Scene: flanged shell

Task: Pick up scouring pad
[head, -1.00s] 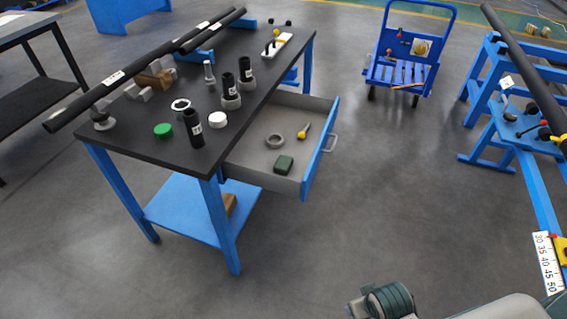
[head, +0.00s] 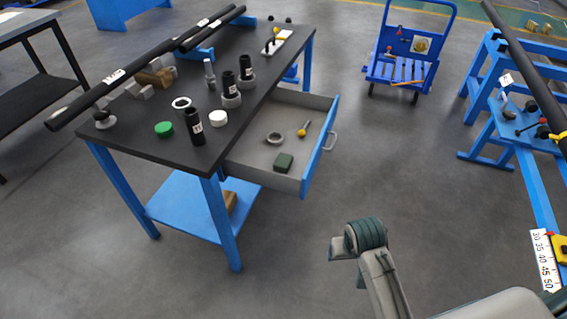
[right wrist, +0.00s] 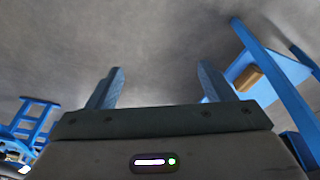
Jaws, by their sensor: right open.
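The scouring pad, a small dark green block (head: 284,163), lies in the open grey drawer (head: 250,150) of the black-topped table, near the drawer's front corner. My right arm comes in from the bottom right of the head view, its wrist below and to the right of the drawer, well apart from the pad. In the right wrist view my right gripper (right wrist: 160,82) shows two fingers spread wide with nothing between them. The pad is not seen in that view. My left gripper is not in view.
The drawer also holds a grey ring (head: 274,138) and a yellow-headed tool (head: 304,128). The drawer's blue front (head: 319,148) with its handle stands out from the table. The floor (head: 400,170) right of the drawer is clear. A blue cart (head: 400,70) stands further back.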

